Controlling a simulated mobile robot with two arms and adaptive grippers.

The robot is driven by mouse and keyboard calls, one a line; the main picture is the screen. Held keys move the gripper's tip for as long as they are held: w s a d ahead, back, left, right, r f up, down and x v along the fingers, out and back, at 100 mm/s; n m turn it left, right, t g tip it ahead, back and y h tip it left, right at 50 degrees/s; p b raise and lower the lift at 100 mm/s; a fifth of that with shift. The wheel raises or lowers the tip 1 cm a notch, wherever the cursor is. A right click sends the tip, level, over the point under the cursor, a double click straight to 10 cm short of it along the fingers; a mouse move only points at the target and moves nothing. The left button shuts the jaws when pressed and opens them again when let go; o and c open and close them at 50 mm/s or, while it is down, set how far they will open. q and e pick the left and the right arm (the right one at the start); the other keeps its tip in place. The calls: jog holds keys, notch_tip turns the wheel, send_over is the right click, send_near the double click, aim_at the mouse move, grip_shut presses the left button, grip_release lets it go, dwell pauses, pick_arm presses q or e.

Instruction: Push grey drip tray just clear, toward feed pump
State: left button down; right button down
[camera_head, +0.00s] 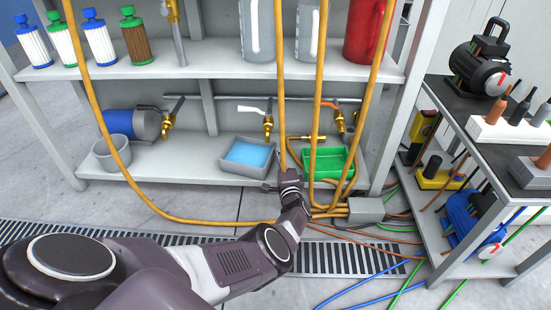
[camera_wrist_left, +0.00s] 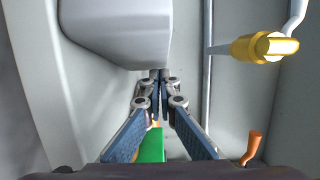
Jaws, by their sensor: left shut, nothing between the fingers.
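The grey drip tray (camera_head: 236,171) with blue inside sits on the lower shelf in the head view, below a brass tap. My left gripper (camera_head: 270,186) is low at its right front corner, between it and the green tray (camera_head: 327,174). In the left wrist view the gripper (camera_wrist_left: 160,76) is shut and empty. A large pale grey body, probably the grey tray (camera_wrist_left: 115,30), fills the top left close to its fingertips; whether they touch I cannot tell. A blue cylinder (camera_head: 143,124), possibly the feed pump, lies left of the tray. My right gripper is out of view.
A grey bucket (camera_head: 111,153) stands on the shelf's left. Orange hoses (camera_head: 320,110) hang in front of the shelf and around the green tray. A brass tap (camera_wrist_left: 262,48) shows in the wrist view. Cables cross the floor at right. Shelf between bucket and grey tray is clear.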

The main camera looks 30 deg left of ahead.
aim_at(242, 162)
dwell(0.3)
pick_arm(q)
jog(key=shift+s+a, duration=0.15)
jog(key=shift+a, duration=0.15)
jog(key=s+a+p, duration=0.1)
jog(key=s+a, duration=0.1)
jog(key=a, duration=0.1)
jog(key=s+a+p, duration=0.1)
jog(key=s+a, duration=0.1)
jog(key=a, duration=0.2)
jog(key=s+a+p, duration=0.1)
jog(key=s+a, duration=0.1)
jog(key=a, duration=0.2)
jog(key=shift+s+a, duration=0.15)
jog(key=shift+s, duration=0.15)
